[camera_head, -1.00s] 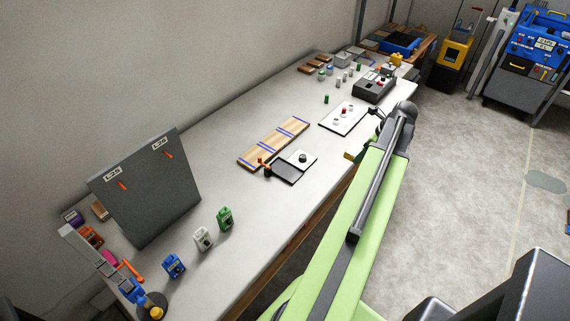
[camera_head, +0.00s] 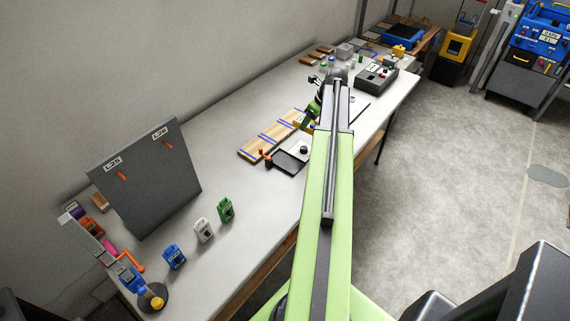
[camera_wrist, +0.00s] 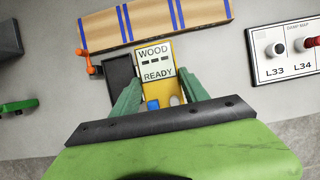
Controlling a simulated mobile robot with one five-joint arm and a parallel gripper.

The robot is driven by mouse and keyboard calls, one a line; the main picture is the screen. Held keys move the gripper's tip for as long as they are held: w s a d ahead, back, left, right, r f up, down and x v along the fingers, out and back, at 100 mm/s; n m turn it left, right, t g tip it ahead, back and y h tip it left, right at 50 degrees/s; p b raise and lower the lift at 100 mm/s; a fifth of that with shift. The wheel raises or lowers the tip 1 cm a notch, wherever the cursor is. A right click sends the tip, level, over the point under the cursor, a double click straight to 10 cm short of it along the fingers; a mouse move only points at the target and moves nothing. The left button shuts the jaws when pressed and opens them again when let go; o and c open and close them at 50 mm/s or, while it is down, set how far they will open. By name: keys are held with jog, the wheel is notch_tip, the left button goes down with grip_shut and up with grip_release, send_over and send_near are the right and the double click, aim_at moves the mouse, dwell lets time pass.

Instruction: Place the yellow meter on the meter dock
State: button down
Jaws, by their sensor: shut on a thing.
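The yellow meter (camera_wrist: 175,58) is between the green fingers of my gripper (camera_wrist: 160,91) in the wrist view. Its screen faces the camera and reads "WOOD READY"; a blue button shows near its lower end. In the head view a little of its yellow (camera_head: 302,121) shows beside my gripper (camera_head: 309,117), above the bench. A black tray (camera_head: 288,162) with an orange lever, possibly the meter dock, lies nearer on the bench. In the wrist view this dark tray (camera_wrist: 118,73) shows just left of the meter. I cannot tell the meter's height above it.
A striped wooden board (camera_head: 254,149) lies behind the tray, towards the wall. A white panel with knobs (camera_wrist: 284,70) lies to the right in the wrist view.

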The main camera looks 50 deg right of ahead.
jog(key=b, duration=0.7)
send_near(284, 160)
jog(key=shift+w+d+f, duration=0.1)
jog(key=shift+w+f, duration=0.05)
jog(key=shift+w, duration=0.3)
jog(key=shift+w+d+f, duration=0.1)
jog(key=shift+w+f, duration=0.1)
jog(key=shift+w, duration=0.25)
jog(key=shift+w+a, duration=0.1)
jog(key=shift+a, duration=0.35)
notch_tip(284, 160, down, 4)
jog(key=b, duration=0.4)
jog(key=shift+f, duration=0.25)
jog(key=shift+r, duration=0.25)
jog(key=shift+f, duration=0.1)
jog(key=c, duration=1)
grip_release()
jog(key=shift+f, duration=0.15)
jog(key=o, duration=0.4)
jog(key=shift+r, duration=0.2)
